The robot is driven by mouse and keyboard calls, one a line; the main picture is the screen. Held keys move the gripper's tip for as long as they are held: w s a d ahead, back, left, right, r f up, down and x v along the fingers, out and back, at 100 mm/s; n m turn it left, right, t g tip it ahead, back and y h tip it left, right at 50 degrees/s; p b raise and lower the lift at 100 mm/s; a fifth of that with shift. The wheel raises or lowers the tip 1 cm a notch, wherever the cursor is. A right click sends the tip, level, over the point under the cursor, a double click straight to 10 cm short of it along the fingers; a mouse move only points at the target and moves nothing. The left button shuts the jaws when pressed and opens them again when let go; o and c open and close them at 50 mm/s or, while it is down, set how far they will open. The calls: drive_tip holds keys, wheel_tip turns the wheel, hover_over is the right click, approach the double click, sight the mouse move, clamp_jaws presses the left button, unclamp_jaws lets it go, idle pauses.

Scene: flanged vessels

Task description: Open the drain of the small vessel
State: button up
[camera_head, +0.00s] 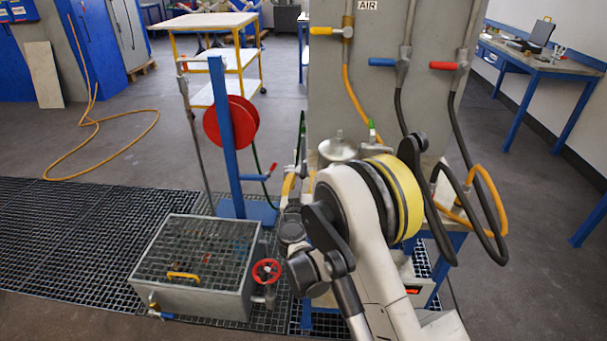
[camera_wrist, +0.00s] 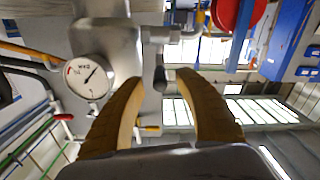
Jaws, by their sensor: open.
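The small vessel appears to be the grey metal body (camera_wrist: 112,48) with a round white pressure gauge (camera_wrist: 88,76) in the wrist view. In the head view a silver domed top (camera_head: 338,148) shows behind my arm, and the arm hides most of what lies below it. My gripper (camera_wrist: 162,79) has two curved yellow-brown fingers spread apart, with nothing held. A grey pipe fitting (camera_wrist: 153,62) shows near and between the fingertips. A small yellow handle (camera_wrist: 149,128) shows in the gap between the fingers. I cannot tell whether it is the drain handle or whether a finger touches it.
A panel (camera_head: 370,80) with yellow, blue and red valve handles and hanging hoses stands behind my arm. A grated metal box (camera_head: 200,302) with a red handwheel (camera_head: 266,270) is at the lower left. A red hose reel (camera_head: 230,124) stands behind it.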

sight(304, 168)
drive_tip(key=shift+w+b, duration=0.35)
drive_tip(key=shift+w, duration=1.45)
clamp_jaws()
